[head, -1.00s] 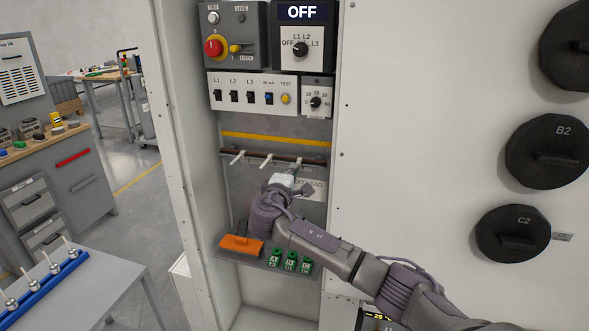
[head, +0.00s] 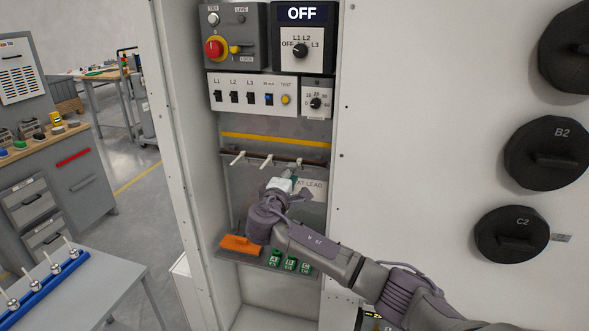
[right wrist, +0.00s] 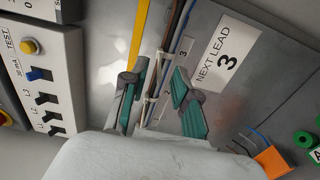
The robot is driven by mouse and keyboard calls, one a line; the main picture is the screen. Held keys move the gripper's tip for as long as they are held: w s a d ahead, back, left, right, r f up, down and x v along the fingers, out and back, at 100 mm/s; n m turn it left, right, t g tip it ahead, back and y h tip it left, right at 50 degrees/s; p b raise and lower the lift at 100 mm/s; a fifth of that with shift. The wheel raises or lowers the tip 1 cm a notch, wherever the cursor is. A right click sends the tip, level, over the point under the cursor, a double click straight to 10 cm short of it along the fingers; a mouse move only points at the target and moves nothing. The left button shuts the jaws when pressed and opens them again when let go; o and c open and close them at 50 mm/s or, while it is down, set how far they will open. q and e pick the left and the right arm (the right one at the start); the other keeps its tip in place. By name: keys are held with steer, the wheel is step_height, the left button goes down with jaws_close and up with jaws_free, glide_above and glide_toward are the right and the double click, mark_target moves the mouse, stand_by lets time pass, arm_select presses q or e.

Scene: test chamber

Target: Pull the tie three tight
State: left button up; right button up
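A dark lead bundle (head: 252,155) runs across the cabinet's back panel. Two pale tie tails (head: 238,158) (head: 266,160) stick out from it. My right gripper (head: 289,174) is in front of the bundle's right part and partly hides the third tie's place. In the right wrist view the right gripper (right wrist: 157,84) is open, its teal-padded fingers apart on either side of the bundle (right wrist: 170,45). A white tie (right wrist: 164,54) shows beside the printed 3, just beyond the fingertips. Whether a tail lies between the fingers I cannot tell. My left gripper is out of view.
Below the gripper a shelf holds an orange piece (head: 240,244) and several green lettered pieces (head: 290,263). The switch panel (head: 253,96) is above. Cabinet side walls (head: 190,150) bound the space.

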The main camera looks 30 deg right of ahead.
steer(key=shift+p+v, duration=0.8)
steer(key=shift+v, duration=1.6)
steer(key=s+a+f+n+g+y, duration=0.15)
steer(key=s+f+y, duration=0.25)
steer(key=f, duration=1.3)
steer(key=s+a+f+g+y, duration=0.1)
steer(key=s+f+g+y, duration=0.15)
steer(key=f, duration=1.55)
steer(key=s+a+f+m+g+y+b, duration=0.1)
steer(key=s+a+f+m+g+y, duration=0.2)
steer(key=s+f, duration=1.5)
steer(key=s+a+f+m+g+y, duration=0.1)
steer(key=s+a+f, duration=0.2)
steer(key=s, duration=0.7)
steer(key=s+a+f+m+g+y, duration=0.1)
steer(key=s+a+f+y, duration=0.1)
steer(key=s+f, duration=0.4)
steer(key=s+a+f+m+g+y, duration=0.1)
steer(key=s+a+f, duration=0.2)
steer(key=s, duration=1.2)
step_height(320, 180, down, 2)
steer(key=shift+s+a+f+m+b, duration=0.1)
steer(key=shift+s+a+m+b, duration=0.1)
steer(key=shift+a+m+b, duration=0.15)
